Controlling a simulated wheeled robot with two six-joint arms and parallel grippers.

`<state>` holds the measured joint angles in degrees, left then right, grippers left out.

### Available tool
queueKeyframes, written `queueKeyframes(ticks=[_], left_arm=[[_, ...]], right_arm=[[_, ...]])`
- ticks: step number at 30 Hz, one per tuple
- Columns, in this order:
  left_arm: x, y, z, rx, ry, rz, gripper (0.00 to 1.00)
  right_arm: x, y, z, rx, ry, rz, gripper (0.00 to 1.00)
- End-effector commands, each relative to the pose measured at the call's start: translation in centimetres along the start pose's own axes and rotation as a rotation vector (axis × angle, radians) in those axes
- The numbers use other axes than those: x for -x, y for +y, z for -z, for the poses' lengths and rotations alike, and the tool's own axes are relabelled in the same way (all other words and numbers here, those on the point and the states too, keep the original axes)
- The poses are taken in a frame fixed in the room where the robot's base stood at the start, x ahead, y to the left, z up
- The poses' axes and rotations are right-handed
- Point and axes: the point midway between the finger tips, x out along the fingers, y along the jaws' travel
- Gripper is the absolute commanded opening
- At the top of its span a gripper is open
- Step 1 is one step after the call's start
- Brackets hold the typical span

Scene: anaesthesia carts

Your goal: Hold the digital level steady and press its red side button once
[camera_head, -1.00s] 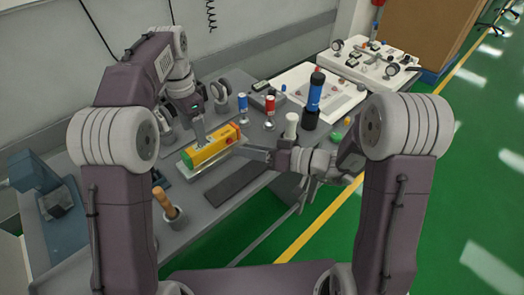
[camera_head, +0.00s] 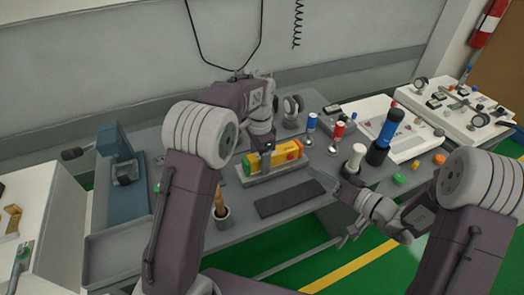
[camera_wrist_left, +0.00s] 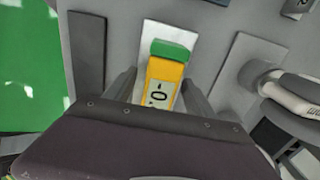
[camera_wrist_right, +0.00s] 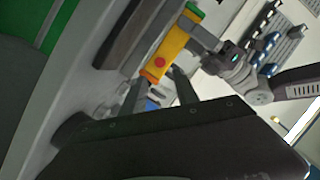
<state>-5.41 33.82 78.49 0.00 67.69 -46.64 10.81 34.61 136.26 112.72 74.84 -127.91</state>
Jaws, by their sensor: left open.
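My left gripper (camera_head: 266,164) is above the level, pointing down. In the left wrist view its open fingers (camera_wrist_left: 160,92) lie either side of the level; contact cannot be told. My right gripper (camera_head: 312,176) is in front of the level's right end. Its fingers (camera_wrist_right: 158,82) are apart and empty, short of the button.
A dark flat strip (camera_head: 285,197) lies in front of the pad. To the right stand a white cylinder (camera_head: 355,157), a blue-and-black cylinder (camera_head: 382,138) and a white tray (camera_head: 405,135). A cup with a wooden handle (camera_head: 221,212) stands left. A blue-grey device (camera_head: 120,165) is further left.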

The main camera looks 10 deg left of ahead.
Motion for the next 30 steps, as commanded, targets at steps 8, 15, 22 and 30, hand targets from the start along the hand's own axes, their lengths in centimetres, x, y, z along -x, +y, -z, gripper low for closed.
queueKeyframes(ticks=[8, 15, 22, 30], left_arm=[[-0.24, 0.0, -0.01, 0.0, 0.0, 0.0, 0.61], [-0.21, 0.0, 0.0, 0.0, 0.0, 0.0, 0.0], [-0.19, 0.0, 0.01, 0.0, 0.0, 0.0, 0.0], [-0.17, -0.01, 0.01, 0.0, 0.0, 0.0, 0.0]], right_arm=[[0.0, -0.01, 0.0, 0.0, 0.0, 0.0, 0.36], [0.0, -0.01, 0.0, 0.0, 0.0, 0.0, 0.36], [0.0, -0.01, 0.0, 0.0, 0.0, 0.0, 0.0], [0.0, -0.01, 0.0, 0.0, 0.0, 0.0, 0.0]])
